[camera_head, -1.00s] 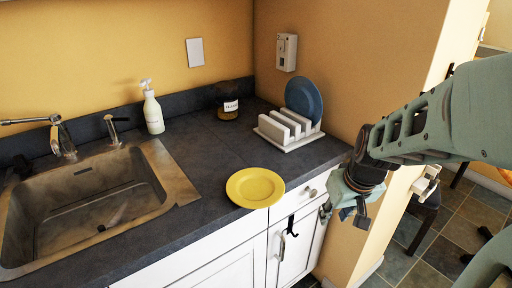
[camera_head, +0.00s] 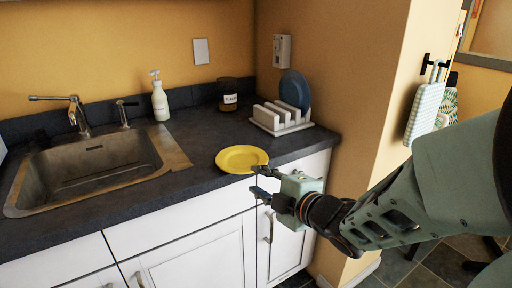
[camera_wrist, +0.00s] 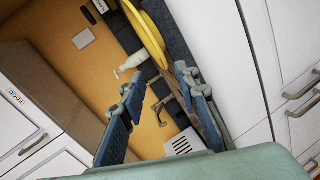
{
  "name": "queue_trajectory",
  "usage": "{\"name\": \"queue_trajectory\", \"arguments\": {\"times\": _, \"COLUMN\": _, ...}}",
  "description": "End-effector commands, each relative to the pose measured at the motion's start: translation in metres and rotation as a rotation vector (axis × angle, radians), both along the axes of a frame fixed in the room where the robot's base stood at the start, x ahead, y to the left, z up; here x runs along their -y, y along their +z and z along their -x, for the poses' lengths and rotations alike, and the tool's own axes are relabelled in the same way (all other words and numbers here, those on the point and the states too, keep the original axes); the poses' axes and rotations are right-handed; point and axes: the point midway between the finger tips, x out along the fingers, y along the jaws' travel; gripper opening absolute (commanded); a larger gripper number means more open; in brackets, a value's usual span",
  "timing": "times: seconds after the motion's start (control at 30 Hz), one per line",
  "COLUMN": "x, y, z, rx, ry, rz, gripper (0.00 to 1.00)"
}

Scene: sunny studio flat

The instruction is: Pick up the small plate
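The small yellow plate (camera_head: 242,159) lies on the dark countertop at its front edge, right of the sink. In the wrist view the plate (camera_wrist: 147,36) shows nearly edge-on beyond the fingertips. My gripper (camera_head: 255,180) is at the plate's front right rim, sideways in front of the counter edge. In the wrist view its two fingers (camera_wrist: 160,78) are apart with nothing held between them. The near rim of the plate is close to the right finger's tip. I cannot tell if they touch.
A white rack (camera_head: 280,120) holding a blue plate (camera_head: 295,90) stands behind and right. A soap bottle (camera_head: 160,98) and dark jar (camera_head: 228,95) stand at the back. The sink (camera_head: 85,165) is left. White cabinet fronts (camera_head: 200,255) drop below the counter edge.

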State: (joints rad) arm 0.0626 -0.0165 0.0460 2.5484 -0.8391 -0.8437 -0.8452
Motion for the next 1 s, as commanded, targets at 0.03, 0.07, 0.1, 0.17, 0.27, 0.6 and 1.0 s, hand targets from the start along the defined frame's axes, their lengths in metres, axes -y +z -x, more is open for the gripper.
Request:
{"name": "queue_trajectory", "arguments": {"times": 0.03, "x": -0.004, "y": 0.001, "z": 0.001, "rx": 0.007, "ry": 0.014, "rz": 0.0, "gripper": 0.29}}
{"name": "queue_trajectory", "arguments": {"times": 0.07, "x": -0.005, "y": 0.001, "z": 0.001, "rx": 0.008, "ry": 0.019, "rz": 0.0, "gripper": 0.29}}
{"name": "queue_trajectory", "arguments": {"times": 0.1, "x": -0.007, "y": 0.002, "z": 0.001, "rx": 0.007, "ry": 0.022, "rz": -0.001, "gripper": 0.29}}
{"name": "queue_trajectory", "arguments": {"times": 0.17, "x": -0.009, "y": 0.002, "z": -0.002, "rx": 0.006, "ry": 0.023, "rz": -0.003, "gripper": 0.29}}
{"name": "queue_trajectory", "arguments": {"times": 0.27, "x": -0.013, "y": 0.002, "z": -0.008, "rx": 0.004, "ry": 0.024, "rz": -0.003, "gripper": 0.29}}
{"name": "queue_trajectory", "arguments": {"times": 0.6, "x": -0.03, "y": -0.012, "z": -0.034, "rx": 0.008, "ry": 0.018, "rz": -0.001, "gripper": 0.29}}
{"name": "queue_trajectory", "arguments": {"times": 1.0, "x": -0.043, "y": -0.027, "z": -0.061, "rx": 0.005, "ry": 0.017, "rz": -0.002, "gripper": 0.29}}
